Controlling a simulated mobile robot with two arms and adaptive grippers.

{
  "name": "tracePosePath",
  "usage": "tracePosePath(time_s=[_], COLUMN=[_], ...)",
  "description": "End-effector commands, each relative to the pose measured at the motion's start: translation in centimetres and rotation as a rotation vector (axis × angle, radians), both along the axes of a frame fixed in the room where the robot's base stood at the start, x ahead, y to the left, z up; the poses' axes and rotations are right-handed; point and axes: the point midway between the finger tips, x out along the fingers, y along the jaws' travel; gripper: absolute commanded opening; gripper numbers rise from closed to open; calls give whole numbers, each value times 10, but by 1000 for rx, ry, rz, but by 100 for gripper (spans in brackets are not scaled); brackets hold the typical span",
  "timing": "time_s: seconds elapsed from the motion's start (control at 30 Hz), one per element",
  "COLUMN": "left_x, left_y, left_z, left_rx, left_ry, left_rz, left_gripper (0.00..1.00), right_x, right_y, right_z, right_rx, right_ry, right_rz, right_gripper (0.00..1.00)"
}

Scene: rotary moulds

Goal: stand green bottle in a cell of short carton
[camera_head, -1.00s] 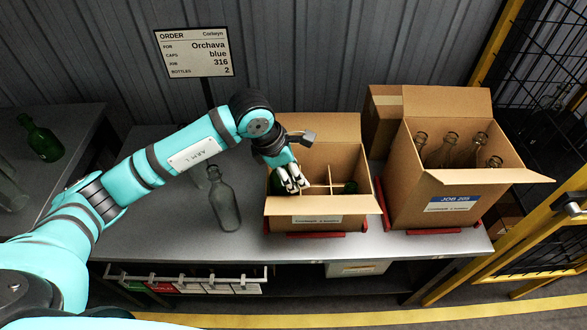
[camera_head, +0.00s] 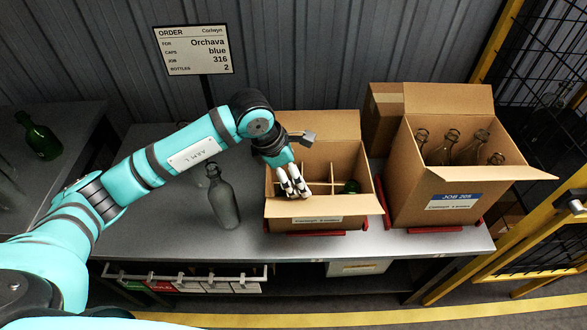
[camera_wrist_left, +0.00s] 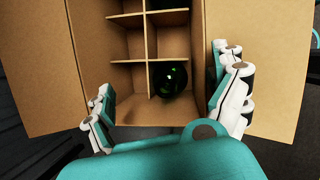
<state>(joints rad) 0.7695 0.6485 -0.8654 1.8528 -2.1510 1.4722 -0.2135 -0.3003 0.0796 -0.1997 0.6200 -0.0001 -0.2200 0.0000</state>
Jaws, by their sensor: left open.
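The short carton (camera_head: 304,225) stands open on the table, with dividers making several cells. My left gripper (camera_head: 292,188) is over its left part, open, fingers pointing down. In the left wrist view a green bottle (camera_wrist_left: 170,83) shows from above in a cell of the carton (camera_wrist_left: 88,75), between my spread fingers (camera_wrist_left: 165,90) and apart from them. More dark green glass (camera_wrist_left: 172,14) shows in a farther cell of the same column. In the head view green glass (camera_head: 350,187) shows in the right part of the carton; the bottle under my gripper is hidden there. My right gripper is not in view.
A clear grey bottle (camera_head: 223,198) stands left of the carton. Another green bottle (camera_head: 42,140) is on the left table. A taller carton (camera_head: 425,190) with several clear bottles stands to the right. An order sign (camera_head: 195,50) stands behind.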

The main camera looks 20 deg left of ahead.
Motion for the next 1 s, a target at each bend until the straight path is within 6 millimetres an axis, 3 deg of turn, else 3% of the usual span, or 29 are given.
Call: tracePosePath(time_s=[0.27,1.0], left_x=[-1,0], left_y=[0,0], left_z=[2,63], left_rx=[0,0], left_ry=[2,-1], left_rz=[-2,0], left_gripper=[100,100], right_x=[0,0], right_y=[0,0], right_z=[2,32], right_rx=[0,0], right_ry=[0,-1], right_rz=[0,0], right_gripper=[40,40])
